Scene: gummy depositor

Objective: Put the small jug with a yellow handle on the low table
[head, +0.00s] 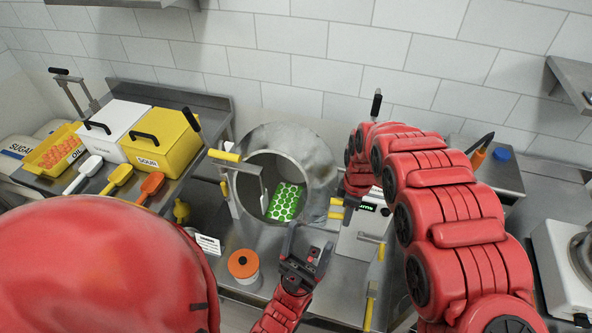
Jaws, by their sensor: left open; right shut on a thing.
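My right arm reaches in from the right, and its gripper (350,204) is beside the right edge of the steel drum. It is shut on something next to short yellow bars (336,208). The arm hides much of it, and I cannot tell whether these bars are the jug's handle. No whole jug is clearly visible. My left gripper (305,262) is open and empty, pointing up in front of the drum, right of a jar with an orange lid (243,264). I cannot tell which surface is the low table.
The steel drum (318,160) holds a green tray with white spots (285,201). A grey box with a green display (358,240) stands to its right. The left counter carries a yellow bin (162,150), a white bin (107,122), scoops and an orange-filled tray (43,160).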

